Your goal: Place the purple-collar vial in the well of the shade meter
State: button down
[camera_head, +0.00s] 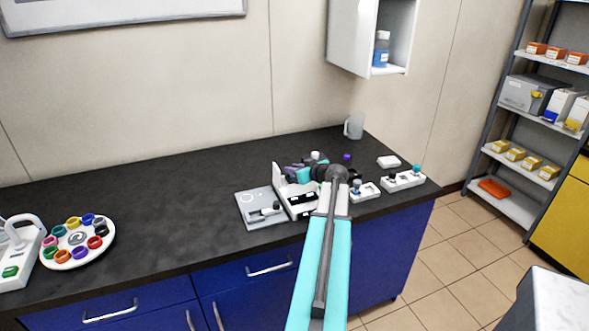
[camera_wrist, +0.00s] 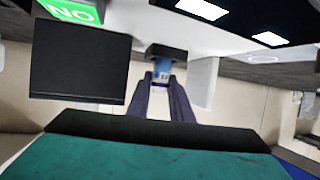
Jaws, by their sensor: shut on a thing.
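My gripper (camera_wrist: 162,88) is shut on a small vial (camera_wrist: 161,72) with a bluish body, a pale label and a purple band at its lower end in the picture. The other end of the vial meets or overlaps a dark block (camera_wrist: 167,52) on a white device; I cannot tell whether it is inside or only in front. In the head view my gripper (camera_head: 292,169) is by the white device (camera_head: 279,182) with an upright panel, and the vial cannot be made out. I cannot tell for sure which part is the shade meter's well.
A grey plate (camera_head: 250,207) lies left of the white device. Small white racks (camera_head: 404,180) stand to the right, with a mug (camera_head: 354,126) behind. A round tray (camera_head: 78,262) of coloured caps is at far left. The counter (camera_head: 175,210) between is clear.

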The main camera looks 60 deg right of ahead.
jog(key=shift+f, duration=0.3)
jog(key=c, duration=1.9)
grip_release()
jog(key=shift+o, duration=0.2)
jog(key=shift+r, duration=0.2)
jog(key=shift+s+a, duration=0.15)
jog(key=shift+s, duration=0.15)
jog(key=b+v, duration=0.3)
jog(key=v, duration=0.8)
jog(key=shift+s+a+r, duration=0.1)
jog(key=shift+s+r, duration=0.05)
